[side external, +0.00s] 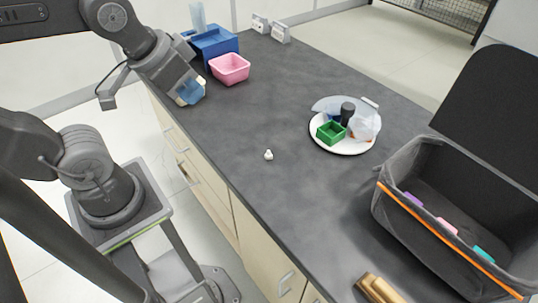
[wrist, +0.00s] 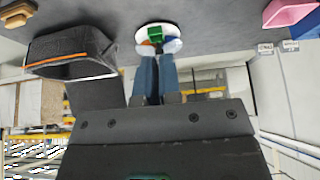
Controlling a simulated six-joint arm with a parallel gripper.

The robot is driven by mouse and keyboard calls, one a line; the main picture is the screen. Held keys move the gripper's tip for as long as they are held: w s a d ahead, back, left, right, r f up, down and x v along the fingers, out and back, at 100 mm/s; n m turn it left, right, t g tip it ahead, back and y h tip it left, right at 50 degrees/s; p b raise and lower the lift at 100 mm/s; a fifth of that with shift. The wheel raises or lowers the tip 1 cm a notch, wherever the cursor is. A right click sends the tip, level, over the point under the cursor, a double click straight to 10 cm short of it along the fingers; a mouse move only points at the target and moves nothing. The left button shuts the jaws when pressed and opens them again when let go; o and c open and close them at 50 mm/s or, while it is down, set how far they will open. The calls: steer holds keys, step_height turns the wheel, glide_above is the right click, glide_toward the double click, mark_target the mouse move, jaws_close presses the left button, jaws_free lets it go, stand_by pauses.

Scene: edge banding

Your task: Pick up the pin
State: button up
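The small white piece (side external: 268,155), which I take to be the pin, stands alone on the dark grey table (side external: 225,130), left of the plate in the side view. It is too small to make out its details, and I cannot find it in the wrist view. My gripper (side external: 190,92) is raised near the table's left edge, well apart from the pin and close to the pink bin. In the wrist view its two blue fingers (wrist: 157,58) lie close together with nothing seen between them.
A white plate (side external: 342,148) holds a green box (side external: 331,132), a dark cylinder (side external: 347,112) and a translucent bag-like item. A pink bin (side external: 230,68) and blue bin (side external: 213,42) stand at the back. A grey open case (side external: 400,215) and a wooden piece (side external: 376,290) are at right front.

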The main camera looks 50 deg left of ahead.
steer(key=o, duration=0.8)
steer(key=n+g+y, duration=0.1)
steer(key=n+g, duration=0.4)
steer(key=n, duration=1.1)
glide_above(269, 151)
steer(key=d, duration=0.1)
step_height(269, 151, down, 14)
steer(key=f, duration=0.9)
steer(key=a+f, duration=0.1)
steer(key=f, duration=0.3)
steer(key=shift+f, duration=0.3)
